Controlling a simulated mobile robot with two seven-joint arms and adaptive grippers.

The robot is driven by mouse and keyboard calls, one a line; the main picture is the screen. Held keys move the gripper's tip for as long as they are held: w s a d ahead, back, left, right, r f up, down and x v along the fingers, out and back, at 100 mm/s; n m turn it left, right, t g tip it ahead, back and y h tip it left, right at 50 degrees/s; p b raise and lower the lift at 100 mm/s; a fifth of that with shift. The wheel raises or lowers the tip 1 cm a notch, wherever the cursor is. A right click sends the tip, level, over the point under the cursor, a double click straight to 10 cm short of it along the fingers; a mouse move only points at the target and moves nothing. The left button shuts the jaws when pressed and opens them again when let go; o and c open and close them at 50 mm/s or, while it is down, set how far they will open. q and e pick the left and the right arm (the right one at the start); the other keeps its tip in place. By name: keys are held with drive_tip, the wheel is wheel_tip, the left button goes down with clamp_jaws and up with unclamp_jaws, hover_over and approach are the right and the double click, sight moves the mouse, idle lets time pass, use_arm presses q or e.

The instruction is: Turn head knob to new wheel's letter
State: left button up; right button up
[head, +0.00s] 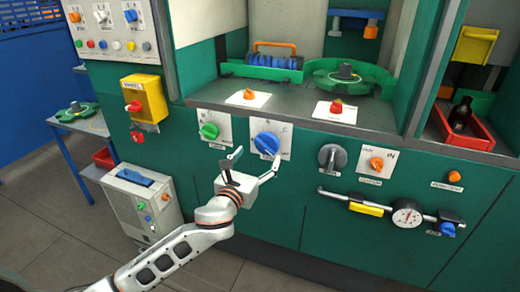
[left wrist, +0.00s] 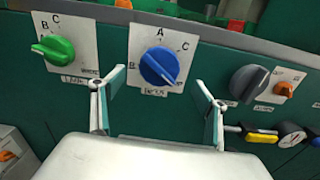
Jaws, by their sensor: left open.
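A blue knob (head: 267,143) sits on a white plate on the green machine front. In the left wrist view the blue knob (left wrist: 159,67) has an A above it and a C at its upper right; its white mark points to the lower right. A green knob (head: 210,131) with its own lettered plate is to its left. My left gripper (head: 252,164) is open and empty, in front of and below the blue knob, its fingers apart from it. One green star wheel (head: 350,77) sits on the machine deck, another (head: 75,110) on a side table. I cannot read a letter on either wheel.
A grey knob (head: 332,157) and an orange knob (head: 376,164) are to the right. Below them, a rail carries a dial gauge (head: 407,214). A yellow switch box (head: 145,98) is at left. A red bin (head: 465,130) holds a dark bottle (head: 461,112).

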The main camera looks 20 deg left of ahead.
sight(264, 148)
use_arm(q)
drive_tip(key=w+b, duration=0.1)
drive_tip(key=w, duration=0.5)
drive_tip(key=shift+w+d+f, duration=0.1)
drive_tip(key=shift+w+f, duration=0.05)
drive_tip(key=shift+w, duration=0.7)
drive_tip(key=c, duration=1.1)
